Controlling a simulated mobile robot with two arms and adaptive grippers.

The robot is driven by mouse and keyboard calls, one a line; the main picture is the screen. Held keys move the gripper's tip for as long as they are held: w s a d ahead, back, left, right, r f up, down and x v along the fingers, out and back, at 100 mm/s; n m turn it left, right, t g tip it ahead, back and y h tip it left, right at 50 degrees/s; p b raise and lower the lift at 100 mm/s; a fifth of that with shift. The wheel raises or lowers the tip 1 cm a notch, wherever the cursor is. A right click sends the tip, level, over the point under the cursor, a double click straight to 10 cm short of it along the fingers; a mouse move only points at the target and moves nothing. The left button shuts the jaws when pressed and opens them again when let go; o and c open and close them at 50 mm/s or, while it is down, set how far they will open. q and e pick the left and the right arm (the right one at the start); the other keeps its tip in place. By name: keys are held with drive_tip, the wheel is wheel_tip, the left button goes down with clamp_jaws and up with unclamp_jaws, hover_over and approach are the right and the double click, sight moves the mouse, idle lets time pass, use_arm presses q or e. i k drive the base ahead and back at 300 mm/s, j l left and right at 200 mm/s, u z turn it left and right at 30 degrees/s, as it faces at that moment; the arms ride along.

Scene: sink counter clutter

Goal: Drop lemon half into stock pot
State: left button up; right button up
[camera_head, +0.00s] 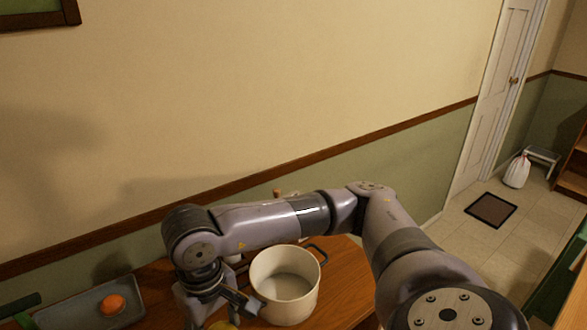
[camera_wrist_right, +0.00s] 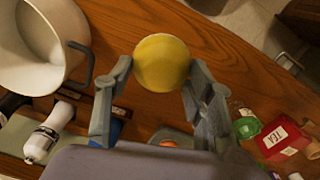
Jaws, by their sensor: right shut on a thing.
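The yellow lemon half (camera_wrist_right: 162,62) sits between the fingertips of my right gripper (camera_wrist_right: 159,70), which is shut on it. In the head view, my right gripper (camera_head: 217,312) points down just left of the stock pot, and a bit of the yellow lemon half (camera_head: 222,325) shows at the bottom edge. The cream stock pot (camera_head: 294,310) stands upright and open on the wooden counter, with a dark handle. Its inside looks empty where visible. It also shows at the upper left of the wrist view (camera_wrist_right: 72,22), apart from the lemon half. My left gripper is not in view.
A grey tray (camera_head: 62,313) with an orange round thing (camera_head: 112,305) is at the lower left. In the wrist view, a white and dark bottle (camera_wrist_right: 45,138) lies at left; a red tea box (camera_wrist_right: 283,138) and a green item (camera_wrist_right: 247,127) are at right. A wall runs behind the counter.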

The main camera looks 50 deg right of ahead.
sight(292, 296)
drive_tip(key=k+z, duration=0.1)
drive_tip(key=z, duration=1.4)
drive_tip(key=i+l+u, duration=0.1)
drive_tip(key=l+u, duration=0.25)
drive_tip(key=i+l+u, duration=0.1)
drive_tip(key=l+u, duration=0.15)
drive_tip(key=u, duration=0.85)
